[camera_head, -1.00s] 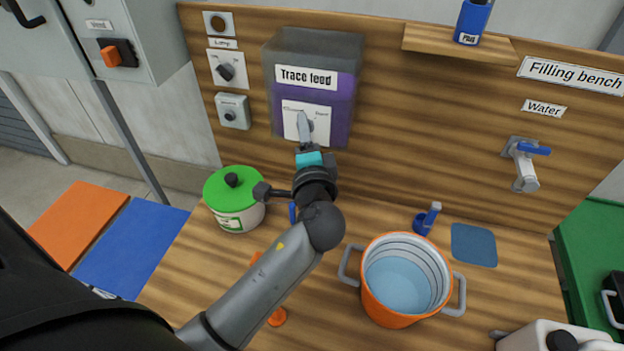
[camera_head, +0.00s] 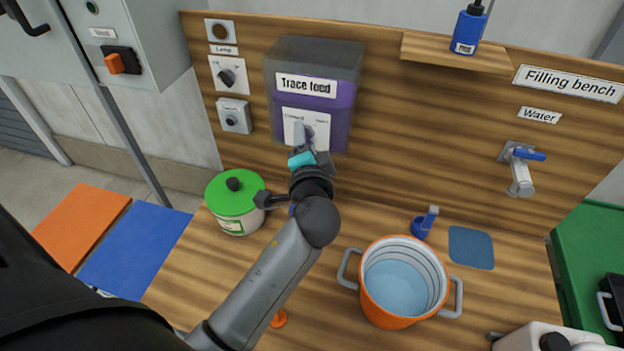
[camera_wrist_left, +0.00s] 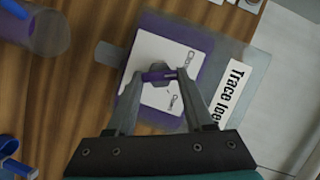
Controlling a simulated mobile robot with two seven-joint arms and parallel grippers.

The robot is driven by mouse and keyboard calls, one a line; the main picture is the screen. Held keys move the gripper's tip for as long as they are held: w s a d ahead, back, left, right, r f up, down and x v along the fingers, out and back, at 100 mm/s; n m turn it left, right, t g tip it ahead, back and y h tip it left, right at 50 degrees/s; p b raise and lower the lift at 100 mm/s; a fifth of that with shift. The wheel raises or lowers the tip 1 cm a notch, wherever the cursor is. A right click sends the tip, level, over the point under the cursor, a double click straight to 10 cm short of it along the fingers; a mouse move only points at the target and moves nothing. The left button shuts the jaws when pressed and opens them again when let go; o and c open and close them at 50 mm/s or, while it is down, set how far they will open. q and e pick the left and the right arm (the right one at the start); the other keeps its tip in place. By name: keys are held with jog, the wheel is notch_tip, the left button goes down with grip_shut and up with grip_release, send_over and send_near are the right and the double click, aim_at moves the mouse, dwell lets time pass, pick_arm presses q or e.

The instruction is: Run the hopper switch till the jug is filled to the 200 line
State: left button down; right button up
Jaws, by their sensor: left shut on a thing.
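The hopper (camera_head: 347,110), a dark box with a purple lower part labelled "Trace feed", hangs on the wooden back panel. A see-through cylinder with a purple tint (camera_wrist_left: 42,32), perhaps the jug, is cut off at that view's upper left. My arm hides the area under the hopper in the head view; no fill line is readable.
A green-lidded pot (camera_head: 233,202) stands close left of my arm. An orange pot (camera_head: 402,318) with pale blue contents stands to the right, beside a blue mat (camera_head: 471,247). A water tap (camera_head: 520,170) is on the panel; a blue bottle (camera_head: 469,30) is on the shelf.

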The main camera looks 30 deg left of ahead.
pick_arm(q)
jog(key=shift+n+h, duration=0.3)
jog(key=shift+n, duration=0.4)
pick_arm(e)
jog(key=shift+r, duration=0.6)
pick_arm(q)
jog(key=shift+r+p, duration=0.1)
jog(key=shift+p, duration=0.2)
jog(key=shift+a+r+n+h+p, duration=0.1)
jog(key=shift+r+n+h+p, duration=0.15)
jog(key=shift+n+p, duration=0.45)
jog(key=shift+c, duration=1.8)
grip_release()
jog(key=shift+f, duration=0.25)
jog(key=shift+o, duration=0.8)
jog(key=shift+g, duration=0.3)
pick_arm(e)
jog(key=shift+r, duration=0.65)
